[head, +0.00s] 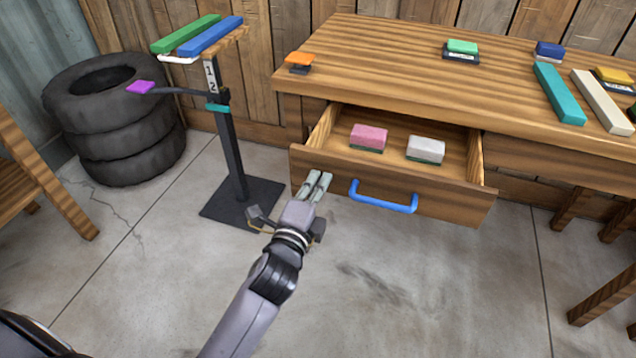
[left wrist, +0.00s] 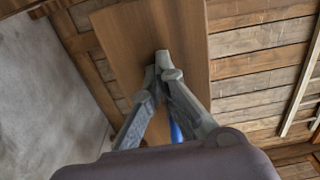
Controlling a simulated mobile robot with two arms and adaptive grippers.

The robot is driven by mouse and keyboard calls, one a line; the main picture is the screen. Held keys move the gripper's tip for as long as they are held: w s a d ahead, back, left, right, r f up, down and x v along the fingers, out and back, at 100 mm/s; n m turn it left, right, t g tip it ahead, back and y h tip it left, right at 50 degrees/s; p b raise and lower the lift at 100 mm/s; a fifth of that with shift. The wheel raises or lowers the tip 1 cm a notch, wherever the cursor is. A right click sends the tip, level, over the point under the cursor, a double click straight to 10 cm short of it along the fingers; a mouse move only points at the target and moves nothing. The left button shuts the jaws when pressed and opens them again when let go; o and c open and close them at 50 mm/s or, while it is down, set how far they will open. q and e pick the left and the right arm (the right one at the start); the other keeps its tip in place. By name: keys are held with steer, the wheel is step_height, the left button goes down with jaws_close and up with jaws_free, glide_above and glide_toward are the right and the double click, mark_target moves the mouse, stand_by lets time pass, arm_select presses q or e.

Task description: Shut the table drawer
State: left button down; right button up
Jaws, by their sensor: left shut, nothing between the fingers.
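The wooden table (head: 400,75) has its drawer (head: 335,175) pulled out, with a blue handle (head: 384,197) on the front. A pink block (head: 369,137) and a white block (head: 426,149), both with green undersides, lie inside the drawer. My left gripper (head: 319,181) is shut and empty, in front of the left part of the drawer front, left of the handle. In the left wrist view its fingertips (left wrist: 162,62) overlap the drawer front (left wrist: 185,35); I cannot tell if they touch. The handle (left wrist: 176,131) is partly hidden behind a finger. My right gripper is not in view.
A stand (head: 233,150) holding green and blue bars is left of the drawer. Stacked tires (head: 115,120) are behind it. Several coloured blocks and bars lie on the tabletop, including a teal bar (head: 558,93). Stools are at the right edge. The floor before the drawer is clear.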

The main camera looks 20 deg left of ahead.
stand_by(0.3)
arm_select(q)
steer(key=w+p, duration=0.1)
steer(key=w, duration=0.7)
steer(key=shift+w+r+p, duration=0.15)
steer(key=shift+w+p, duration=0.1)
steer(key=shift+p, duration=0.05)
steer(key=w+b, duration=0.1)
steer(key=w, duration=0.5)
steer(key=w+b, duration=0.1)
steer(key=w, duration=0.4)
steer(key=shift+w+f, duration=0.2)
steer(key=shift+w, duration=0.15)
steer(key=shift+w+r, duration=0.1)
steer(key=shift+r, duration=0.2)
steer(key=shift+a, duration=0.1)
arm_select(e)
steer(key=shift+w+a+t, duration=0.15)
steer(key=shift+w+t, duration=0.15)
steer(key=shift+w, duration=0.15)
